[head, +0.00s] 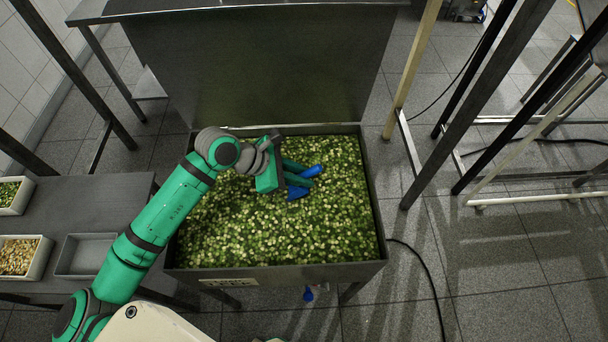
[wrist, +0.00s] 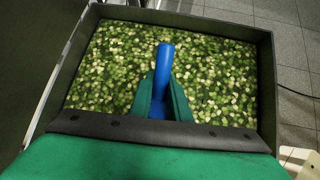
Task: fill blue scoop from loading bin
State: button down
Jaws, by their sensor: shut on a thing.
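The loading bin (head: 373,200) is a dark metal box holding a wide bed of small green and pale pieces (head: 250,230). My gripper (head: 299,179) is over the upper middle of the bin, shut on the blue scoop (head: 312,171). In the head view, blue shows on both sides of the green fingers. In the wrist view, a blue cylindrical part of the scoop (wrist: 165,60) stands out between the fingers (wrist: 163,82), with the pieces behind it. The scoop's bowl is not clearly visible. I cannot tell whether it touches the pieces or holds any.
A grey table (head: 110,195) at the left carries two filled trays (head: 40,262) and an empty grey tray (head: 62,258). A tall dark panel (head: 270,70) stands behind the bin. Frame posts (head: 412,65) rise at the right. A small blue item (head: 308,294) shows below the bin's front.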

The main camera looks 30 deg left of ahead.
jog(key=shift+s+a+f, duration=0.15)
jog(key=shift+a, duration=0.3)
dwell(1.3)
jog(key=shift+s+a, duration=0.15)
jog(key=shift+s, duration=0.1)
dwell(0.5)
jog(key=shift+s+a, duration=0.2)
jog(key=shift+a, duration=0.2)
dwell(1.4)
jog(key=shift+w, duration=0.1)
dwell(0.4)
jog(key=shift+s+a, duration=0.25)
dwell(0.4)
jog(key=shift+s+a, duration=0.2)
jog(key=shift+a, duration=0.15)
dwell(1.1)
jog(key=shift+a, duration=0.1)
dwell(0.6)
